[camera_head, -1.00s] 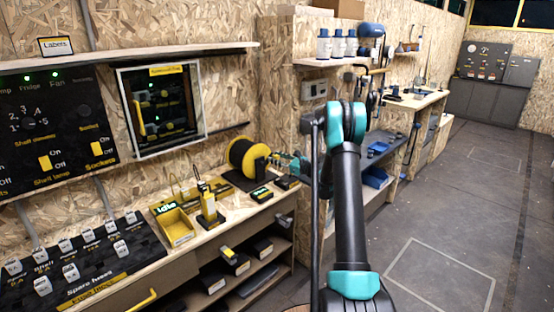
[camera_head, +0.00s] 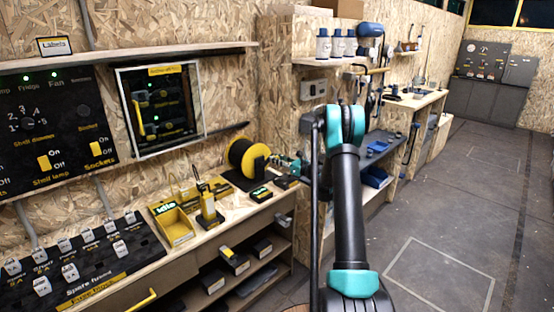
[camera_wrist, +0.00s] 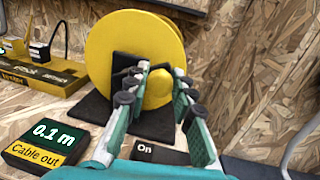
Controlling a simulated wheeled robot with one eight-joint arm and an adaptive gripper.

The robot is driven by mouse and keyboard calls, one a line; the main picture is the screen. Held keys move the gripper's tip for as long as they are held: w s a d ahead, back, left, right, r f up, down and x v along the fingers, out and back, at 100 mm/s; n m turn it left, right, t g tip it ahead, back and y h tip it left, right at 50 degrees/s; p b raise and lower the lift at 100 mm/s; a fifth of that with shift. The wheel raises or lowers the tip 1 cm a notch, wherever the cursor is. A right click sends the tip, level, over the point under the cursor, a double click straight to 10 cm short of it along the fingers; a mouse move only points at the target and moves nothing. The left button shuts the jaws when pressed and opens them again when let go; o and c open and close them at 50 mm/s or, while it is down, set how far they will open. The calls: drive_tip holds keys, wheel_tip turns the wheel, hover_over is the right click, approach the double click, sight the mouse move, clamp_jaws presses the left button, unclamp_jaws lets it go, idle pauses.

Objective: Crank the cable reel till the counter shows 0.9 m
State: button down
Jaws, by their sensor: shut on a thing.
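The cable reel (camera_wrist: 112,40) has a large yellow disc and stands upright on a black base on the bench. It also shows in the head view (camera_head: 256,164), with dark cable wound behind the disc. A rounded yellow crank knob (camera_wrist: 158,91) sticks out in front of the disc. The counter (camera_wrist: 52,140) is a black box labelled "Cable out" and reads 0.1 m. In the head view the counter (camera_head: 260,193) is too small to read.
A box marked "On" (camera_wrist: 158,154) lies right of the counter, partly behind my gripper. A yellow tester case (camera_wrist: 40,75) lies left of the reel. A chipboard wall stands close on the right. A yellow bin (camera_head: 178,231) stands farther left on the bench.

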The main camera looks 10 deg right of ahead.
drive_tip(key=shift+w+d+f+m+t, duration=0.15)
drive_tip(key=shift+f+m, duration=0.2)
drive_tip(key=shift+m, duration=0.35)
drive_tip(key=shift+a+f+m+t, duration=0.1)
drive_tip(key=shift+f+m, duration=0.2)
drive_tip(key=shift+m, duration=0.4)
drive_tip(key=shift+w+d+f+m+t, duration=0.15)
drive_tip(key=shift+f+m, duration=0.2)
drive_tip(key=shift+m, duration=0.35)
drive_tip(key=shift+s+a, duration=0.1)
drive_tip(key=c, duration=1.3)
unclamp_jaws()
wheel_tip(320, 180, up, 10)
drive_tip(key=shift+f, duration=0.1)
